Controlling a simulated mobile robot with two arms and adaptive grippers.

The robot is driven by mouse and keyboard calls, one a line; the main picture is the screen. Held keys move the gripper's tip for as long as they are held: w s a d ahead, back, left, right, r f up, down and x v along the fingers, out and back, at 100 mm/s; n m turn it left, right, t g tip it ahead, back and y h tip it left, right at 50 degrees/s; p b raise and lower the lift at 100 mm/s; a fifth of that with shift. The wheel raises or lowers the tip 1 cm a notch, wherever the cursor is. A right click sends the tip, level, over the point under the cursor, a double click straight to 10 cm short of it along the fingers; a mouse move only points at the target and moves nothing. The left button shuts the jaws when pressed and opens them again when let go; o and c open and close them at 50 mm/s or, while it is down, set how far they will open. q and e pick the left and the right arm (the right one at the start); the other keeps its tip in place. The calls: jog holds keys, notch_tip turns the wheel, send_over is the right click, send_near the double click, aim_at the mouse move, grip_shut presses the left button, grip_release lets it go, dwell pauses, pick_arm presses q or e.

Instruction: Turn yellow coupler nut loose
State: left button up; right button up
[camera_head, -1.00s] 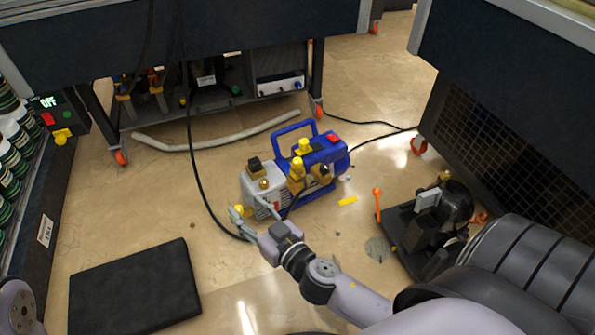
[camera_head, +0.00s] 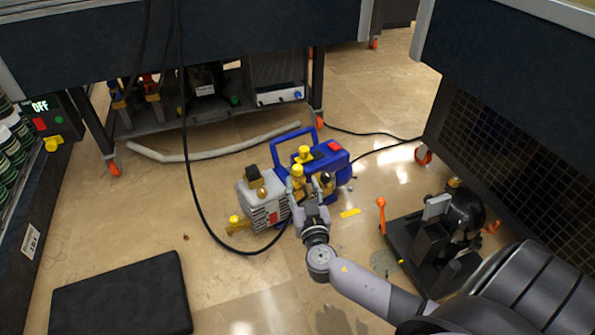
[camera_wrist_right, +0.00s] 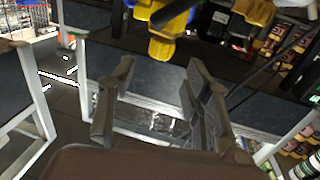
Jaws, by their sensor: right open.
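A blue and grey vacuum pump (camera_head: 268,198) stands on the floor with several yellow fittings. One yellow knob-like part (camera_head: 298,172) sits on its front side, another yellow cap (camera_head: 304,153) behind it, and a yellow end piece (camera_head: 234,222) at the left. I cannot tell for sure which is the coupler nut. My right gripper (camera_head: 309,194) is at the pump's near side, just below the front yellow part. In the right wrist view the open gripper (camera_wrist_right: 160,80) is empty, and a yellow nut (camera_wrist_right: 164,42) lies ahead of and between its fingertips, apart from them. My left gripper is out of view.
A black hose (camera_head: 187,150) hangs down and loops across the floor to the pump. A black mat (camera_head: 120,298) lies at lower left. A black device with an orange lever (camera_head: 381,215) stands at right.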

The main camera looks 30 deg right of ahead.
aim_at(298, 172)
jog(key=b+x, duration=0.1)
jog(key=x, duration=0.6)
jog(key=shift+w+b, duration=0.35)
jog(key=shift+c, duration=0.2)
grip_shut()
